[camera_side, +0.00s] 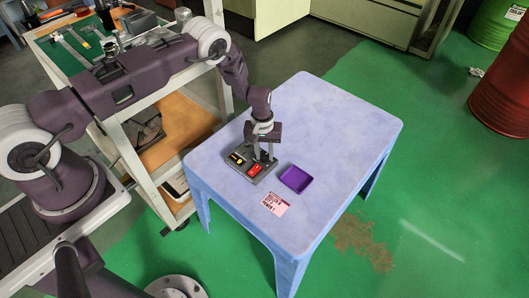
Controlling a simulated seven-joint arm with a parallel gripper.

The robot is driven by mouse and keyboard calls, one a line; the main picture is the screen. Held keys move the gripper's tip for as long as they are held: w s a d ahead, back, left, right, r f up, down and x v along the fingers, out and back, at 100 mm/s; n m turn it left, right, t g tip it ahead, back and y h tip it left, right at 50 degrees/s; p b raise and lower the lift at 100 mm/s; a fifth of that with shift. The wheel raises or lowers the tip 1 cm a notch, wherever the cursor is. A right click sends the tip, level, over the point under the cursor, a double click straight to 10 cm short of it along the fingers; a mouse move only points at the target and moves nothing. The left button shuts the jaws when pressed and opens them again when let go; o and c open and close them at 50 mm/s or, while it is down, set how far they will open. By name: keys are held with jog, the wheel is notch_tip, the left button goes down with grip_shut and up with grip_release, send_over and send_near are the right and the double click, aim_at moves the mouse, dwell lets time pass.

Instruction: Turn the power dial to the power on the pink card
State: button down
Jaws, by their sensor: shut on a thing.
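A dark control panel (242,170) lies on the light blue table. It has a yellow-marked part (237,158) at its left and a red part (254,170) at its front. My gripper (264,158) points down over the panel's back right part, with its fingers shut on the power dial. The dial itself is hidden by the fingers, and its setting cannot be read. The pink card (275,204) lies flat on the table in front of the panel; its print is too small to read.
A purple tray (296,179) sits just right of the panel, empty. The light blue table (340,120) is clear behind and to the right. A tool cart (130,150) with tools on top stands at the left. Red and green drums (501,85) stand far right.

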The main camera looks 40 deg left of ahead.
aim_at(264, 155)
jog(key=c, duration=1.1)
grip_release()
jog(key=shift+r, duration=0.15)
notch_tip(264, 155, up, 7)
jog(key=shift+a+f, duration=0.1)
jog(key=shift+a, duration=0.05)
jog(key=shift+s, duration=0.1)
